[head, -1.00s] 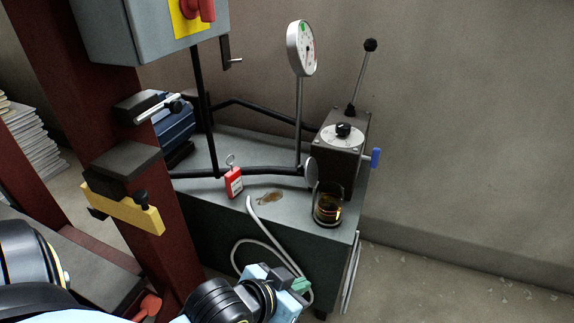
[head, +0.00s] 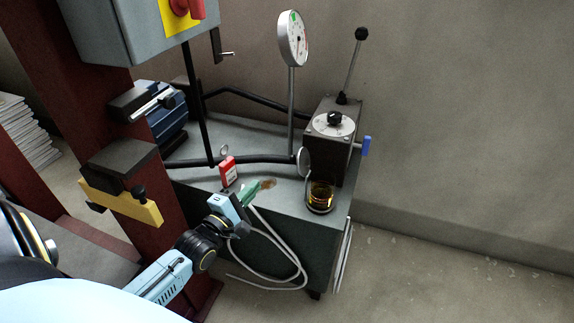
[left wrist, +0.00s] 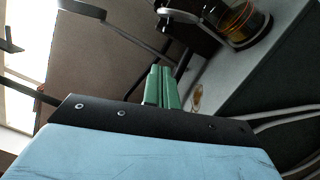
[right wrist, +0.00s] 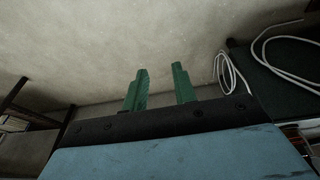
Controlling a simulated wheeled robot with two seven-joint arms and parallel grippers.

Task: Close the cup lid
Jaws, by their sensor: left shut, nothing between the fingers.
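The cup (head: 320,200) is a small glass with amber liquid, standing near the front right of the machine's grey top. Its round grey lid (head: 304,161) stands up on edge at the cup's back left, leaving the cup uncovered. In the left wrist view the cup (left wrist: 250,28) is at the top right, with the lid (left wrist: 180,15) left of it. My left gripper (head: 251,191) has its green fingers together and empty, over the front edge of the top, left of the cup and apart from it. My right gripper (right wrist: 160,85) is open and empty, facing bare wall and floor.
A black control box (head: 335,140) with a lever stands just behind the cup. A dial gauge (head: 292,40) on a post and a red tag (head: 228,172) are left of it. Pale hoses (head: 285,250) hang below my left gripper. A red column (head: 110,130) stands at left.

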